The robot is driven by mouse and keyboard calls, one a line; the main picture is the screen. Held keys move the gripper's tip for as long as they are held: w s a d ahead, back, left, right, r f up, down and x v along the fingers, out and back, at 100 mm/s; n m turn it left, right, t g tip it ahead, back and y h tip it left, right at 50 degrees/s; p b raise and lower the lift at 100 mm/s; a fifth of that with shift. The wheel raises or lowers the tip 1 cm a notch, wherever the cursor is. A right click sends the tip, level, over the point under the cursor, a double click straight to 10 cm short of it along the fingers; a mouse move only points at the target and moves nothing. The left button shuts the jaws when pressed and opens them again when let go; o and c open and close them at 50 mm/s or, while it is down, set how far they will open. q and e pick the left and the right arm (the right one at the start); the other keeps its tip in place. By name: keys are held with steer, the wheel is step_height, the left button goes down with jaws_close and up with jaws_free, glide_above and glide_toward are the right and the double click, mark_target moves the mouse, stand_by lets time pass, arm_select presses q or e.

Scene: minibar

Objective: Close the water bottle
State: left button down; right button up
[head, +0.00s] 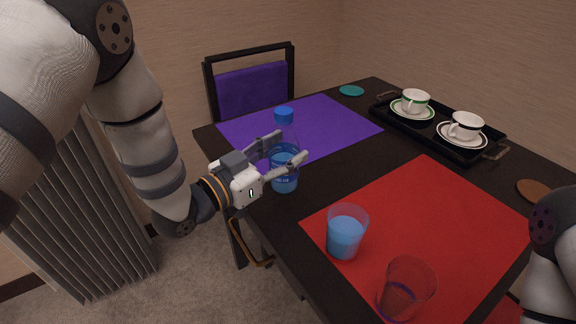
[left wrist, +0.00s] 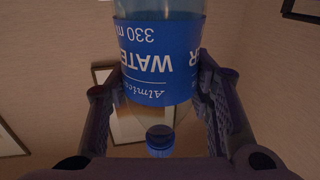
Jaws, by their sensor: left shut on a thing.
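The water bottle (head: 284,181) is clear with a blue label and stands upright near the table's left edge. My left gripper (head: 291,146) is shut on it from the left, one finger on each side. I cannot tell whether its base touches the table. The blue cap (head: 284,113) shows at the top of the bottle's neck; how tightly it sits is unclear. In the left wrist view, the bottle's label (left wrist: 158,62) appears upside down between the fingers, with the cap (left wrist: 160,147) below. My right gripper is out of view.
A glass of blue liquid (head: 345,238) and another glass (head: 407,288) stand on the red placemat (head: 430,205). A purple placemat (head: 335,125) lies behind the bottle. A black tray (head: 462,151) holds two cups on saucers. A teal disc (head: 352,91) and a brown disc (head: 535,191) lie nearby.

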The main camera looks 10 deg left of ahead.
arm_select(q)
steer(key=shift+w+r, duration=0.1)
steer(key=shift+r, duration=0.05)
steer(key=shift+w+d+f, duration=0.15)
steer(key=shift+f, duration=0.2)
steer(key=shift+w+f+b, duration=0.2)
steer(key=shift+f+b, duration=0.25)
steer(key=shift+f, duration=1.4)
steer(key=c, duration=0.8)
jaws_free()
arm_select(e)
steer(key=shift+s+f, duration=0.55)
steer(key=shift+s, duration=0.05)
